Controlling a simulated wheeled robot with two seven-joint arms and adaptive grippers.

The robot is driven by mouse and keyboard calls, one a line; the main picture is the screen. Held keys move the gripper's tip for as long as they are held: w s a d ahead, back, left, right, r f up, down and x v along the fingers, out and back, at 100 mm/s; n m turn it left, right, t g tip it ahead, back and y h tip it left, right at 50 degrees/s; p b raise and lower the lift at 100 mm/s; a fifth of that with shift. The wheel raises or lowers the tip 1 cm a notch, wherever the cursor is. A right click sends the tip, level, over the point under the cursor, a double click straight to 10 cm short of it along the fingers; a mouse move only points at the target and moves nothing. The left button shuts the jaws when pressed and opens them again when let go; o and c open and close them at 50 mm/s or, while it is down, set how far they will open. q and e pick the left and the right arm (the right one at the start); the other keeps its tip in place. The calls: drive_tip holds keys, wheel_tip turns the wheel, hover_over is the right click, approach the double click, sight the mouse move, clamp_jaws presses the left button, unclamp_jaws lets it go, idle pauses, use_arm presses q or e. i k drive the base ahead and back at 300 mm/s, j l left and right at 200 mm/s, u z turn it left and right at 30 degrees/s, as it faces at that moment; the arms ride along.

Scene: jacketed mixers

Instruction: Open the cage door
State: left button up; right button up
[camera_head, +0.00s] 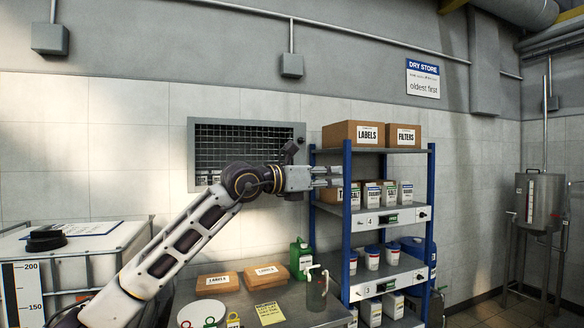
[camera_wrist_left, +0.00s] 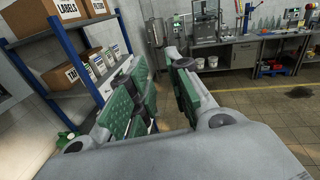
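The cage door (camera_head: 236,145) is a dark wire mesh panel in a grey frame set into the tiled wall. It looks shut, and small pale boxes show behind its lower mesh. My left arm crosses in front of its lower right part and hides some of it. My left gripper (camera_head: 328,177) is to the right of the cage frame, in front of the blue-posted shelf, pointing right. In the left wrist view, its green-padded fingers (camera_wrist_left: 160,92) stand apart with nothing between them. The cage is not clearly seen in that view. My right gripper is not in view.
The shelf rack (camera_head: 347,220) holds boxes and tubs just right of the cage. Below is a bench (camera_head: 290,298) with brown packets, a green jug (camera_head: 301,258) and a clear jug. A white tank (camera_head: 80,258) stands left. A steel mixer (camera_head: 539,200) stands far right.

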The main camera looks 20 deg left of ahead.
sight(299, 129)
drive_tip(key=i+j, duration=1.6)
drive_tip(key=j, duration=0.15)
